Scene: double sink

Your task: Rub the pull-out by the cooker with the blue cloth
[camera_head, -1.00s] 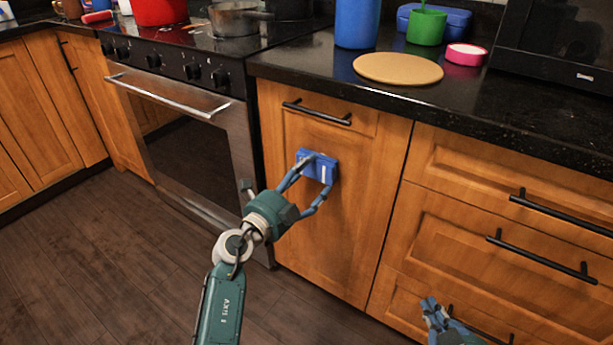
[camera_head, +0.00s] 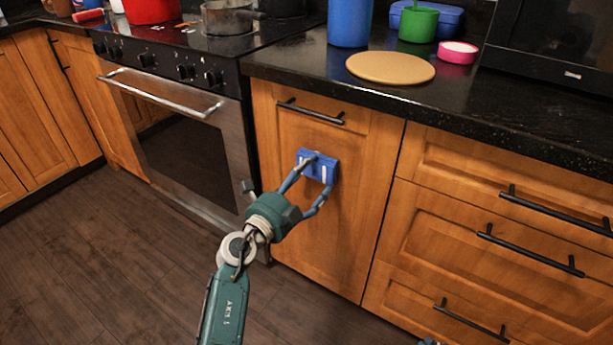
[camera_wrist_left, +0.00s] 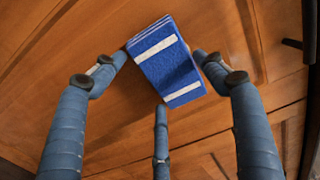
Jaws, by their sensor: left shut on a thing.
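The pull-out (camera_head: 345,215) is a tall wooden front with a black bar handle (camera_head: 310,112) near its top, directly right of the cooker (camera_head: 185,150). My left gripper (camera_head: 315,180) is shut on the blue cloth (camera_head: 318,160), a folded blue pad with white stripes. The cloth is at the upper middle of the pull-out's front, below the handle. In the left wrist view the cloth (camera_wrist_left: 165,62) sits between the fingers, against or very near the wood; exact contact is hard to tell. Only a tiny piece of my right gripper shows at the bottom edge.
Drawers with black handles (camera_head: 530,250) stand right of the pull-out. The dark counter (camera_head: 440,108) above holds a blue canister (camera_head: 350,22), a green cup (camera_head: 418,24), a round tan board (camera_head: 390,68) and a pink-rimmed tub (camera_head: 457,52). The floor (camera_head: 110,240) in front is clear.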

